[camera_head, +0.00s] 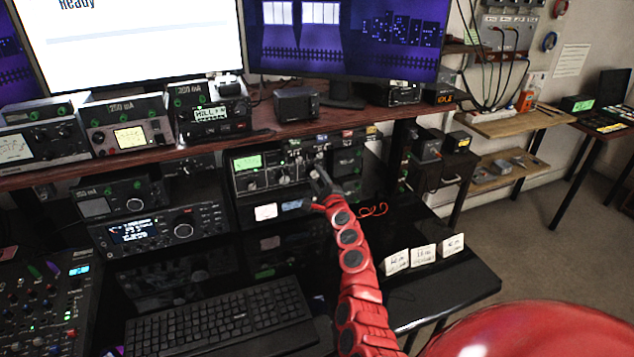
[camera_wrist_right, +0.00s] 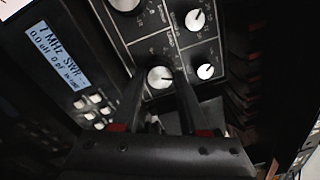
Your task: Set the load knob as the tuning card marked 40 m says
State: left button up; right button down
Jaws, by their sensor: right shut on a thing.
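The tuner (camera_head: 262,190) is a dark box with a lit green display and pale knobs, under the shelf in the head view. My right gripper (camera_head: 322,178) is at the right part of its front. In the right wrist view my right gripper (camera_wrist_right: 160,95) has its fingers closed around the sides of a white knob (camera_wrist_right: 160,76) with a dark pointer line. My left gripper is not in view.
A display (camera_wrist_right: 62,55) reading 7 MHz SWR is at left in the wrist view. The shelf edge (camera_head: 130,165) runs above the tuner. A keyboard (camera_head: 220,318) lies in front.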

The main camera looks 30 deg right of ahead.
jog(key=n+b, duration=0.1)
jog(key=n, duration=0.1)
jog(key=n+b, duration=0.2)
jog(key=shift+f+n, duration=0.35)
jog(key=shift+n, duration=0.05)
jog(key=shift+r+n+y+b, duration=0.15)
jog(key=shift+n+y+b, duration=0.15)
jog(key=shift+n+b, duration=1.65)
jog(key=shift+n, duration=0.25)
jog(key=shift+c, duration=2.2)
grip_release()
jog(key=shift+r, duration=0.1)
jog(key=shift+s, duration=0.1)
jog(key=v, duration=1.7)
jog(key=shift+s, duration=0.15)
